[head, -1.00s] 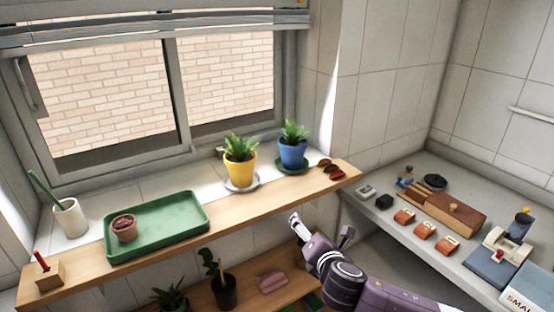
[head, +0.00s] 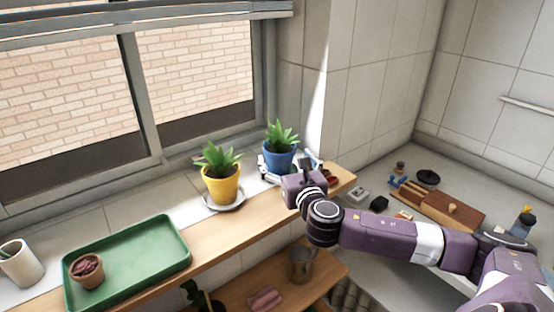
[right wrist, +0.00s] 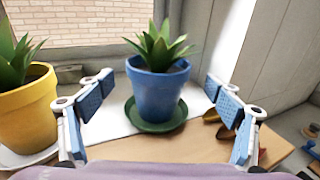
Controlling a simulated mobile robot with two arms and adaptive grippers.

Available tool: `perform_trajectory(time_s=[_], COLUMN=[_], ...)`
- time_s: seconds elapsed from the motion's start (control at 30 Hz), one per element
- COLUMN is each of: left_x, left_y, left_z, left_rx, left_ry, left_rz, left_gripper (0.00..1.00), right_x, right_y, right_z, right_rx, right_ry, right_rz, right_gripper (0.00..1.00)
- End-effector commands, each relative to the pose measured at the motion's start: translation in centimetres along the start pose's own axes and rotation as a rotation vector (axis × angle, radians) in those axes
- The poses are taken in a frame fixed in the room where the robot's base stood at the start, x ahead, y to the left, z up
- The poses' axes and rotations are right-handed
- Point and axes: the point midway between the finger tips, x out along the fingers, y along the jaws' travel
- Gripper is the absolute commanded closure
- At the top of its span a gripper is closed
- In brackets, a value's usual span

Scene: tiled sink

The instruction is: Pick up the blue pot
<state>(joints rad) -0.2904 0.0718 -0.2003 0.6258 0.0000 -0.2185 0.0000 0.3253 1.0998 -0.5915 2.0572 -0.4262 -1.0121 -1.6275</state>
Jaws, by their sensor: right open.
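The blue pot (head: 279,158) holds a spiky green plant and stands upright on the wooden shelf by the window. In the right wrist view the blue pot (right wrist: 158,92) sits on a dark green saucer (right wrist: 156,122). My right gripper (head: 290,166) is at the pot, partly in front of it in the head view. In the wrist view its open fingers (right wrist: 160,97) are apart, one on each side of the pot, with clear gaps and no contact seen. My left gripper is out of view.
A yellow pot (head: 221,184) on a pale saucer stands left of the blue pot, close to the left finger side. A green tray (head: 130,262) with a small brown pot lies further left. Dark red and yellow pieces (right wrist: 225,130) lie right of the saucer. The window is behind.

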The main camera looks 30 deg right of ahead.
Motion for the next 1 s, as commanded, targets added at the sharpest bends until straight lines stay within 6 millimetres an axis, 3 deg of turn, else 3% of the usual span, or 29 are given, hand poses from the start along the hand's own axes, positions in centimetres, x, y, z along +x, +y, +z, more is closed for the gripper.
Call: perform_trajectory(time_s=[0.3,0.6,0.93,1.0], left_x=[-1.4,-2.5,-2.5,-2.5], left_y=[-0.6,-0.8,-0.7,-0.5], left_z=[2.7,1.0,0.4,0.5], left_rx=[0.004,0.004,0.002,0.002], left_ry=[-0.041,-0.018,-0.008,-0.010], left_rz=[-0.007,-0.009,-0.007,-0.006], left_gripper=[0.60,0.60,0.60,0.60], right_x=[2.4,5.7,6.1,6.1], right_y=[0.1,0.2,0.2,0.2], right_z=[0.7,0.7,0.6,0.6], right_rx=[0.003,0.003,0.002,0.003], right_ry=[0.000,0.001,0.001,0.001], right_rz=[0.000,0.000,0.001,0.001], right_gripper=[0.15,0.15,0.15,0.23])
